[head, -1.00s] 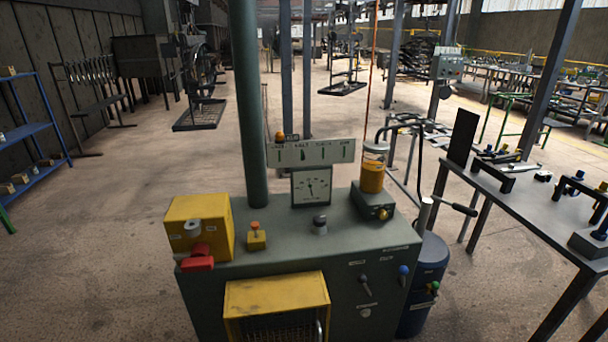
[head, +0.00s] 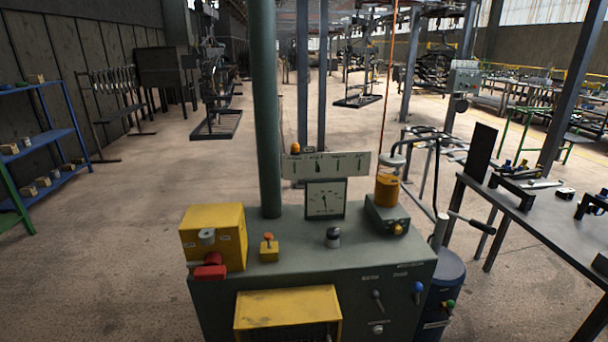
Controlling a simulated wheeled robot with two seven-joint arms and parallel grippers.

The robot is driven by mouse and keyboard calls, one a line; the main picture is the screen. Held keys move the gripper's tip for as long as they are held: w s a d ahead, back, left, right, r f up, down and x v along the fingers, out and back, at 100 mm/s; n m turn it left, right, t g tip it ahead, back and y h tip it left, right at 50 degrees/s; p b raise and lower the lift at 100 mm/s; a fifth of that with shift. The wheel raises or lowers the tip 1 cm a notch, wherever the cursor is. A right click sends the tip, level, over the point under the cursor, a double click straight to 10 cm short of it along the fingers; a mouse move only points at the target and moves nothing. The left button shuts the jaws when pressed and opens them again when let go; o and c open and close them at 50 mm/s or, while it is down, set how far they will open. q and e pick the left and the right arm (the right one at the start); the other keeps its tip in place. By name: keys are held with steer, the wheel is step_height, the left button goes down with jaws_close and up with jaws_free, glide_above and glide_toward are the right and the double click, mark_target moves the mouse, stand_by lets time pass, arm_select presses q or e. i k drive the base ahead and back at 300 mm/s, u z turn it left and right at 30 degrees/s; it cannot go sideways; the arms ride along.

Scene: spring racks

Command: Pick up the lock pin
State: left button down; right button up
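I cannot make out a lock pin for certain in the head view. Small items lie on the dark workbench (head: 540,222) at the right, too small to name surely. Neither of my grippers is in view.
A green machine cabinet (head: 300,250) with a post, a dial gauge (head: 325,199), a yellow box (head: 213,236) and knobs stands close in front. A blue drum (head: 440,290) is at its right side. A blue shelf (head: 45,140) with small parts is at the far left. The floor between is clear.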

mark_target(268, 237)
steer(key=u, duration=2.05)
steer(key=i, duration=1.35)
steer(key=z, duration=3)
